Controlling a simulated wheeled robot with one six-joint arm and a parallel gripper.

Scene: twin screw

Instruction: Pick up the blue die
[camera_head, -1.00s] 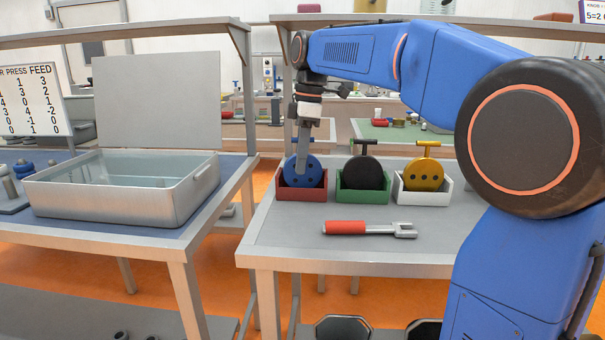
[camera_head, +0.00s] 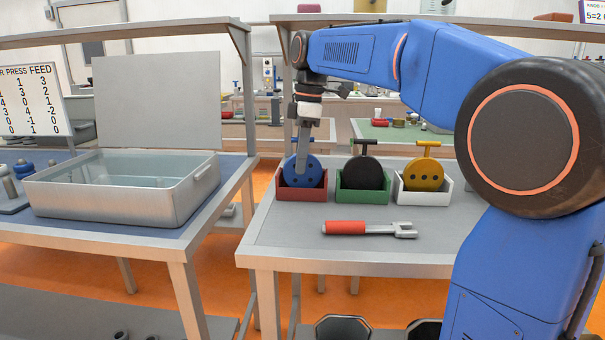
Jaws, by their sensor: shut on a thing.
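The blue die (camera_head: 311,176) is a round disc with dark holes. It stands upright in the red box (camera_head: 301,195) at the left of a row of three boxes on the grey table. My gripper (camera_head: 303,160) points down from above and is shut on the blue die at its upper left. The die's lower part is still inside the box.
A black die (camera_head: 362,173) stands in a green box (camera_head: 363,196) and a yellow die (camera_head: 423,174) in a white box (camera_head: 423,196). A red-handled wrench (camera_head: 368,229) lies in front. A metal basin (camera_head: 125,200) with a raised lid sits on the left table.

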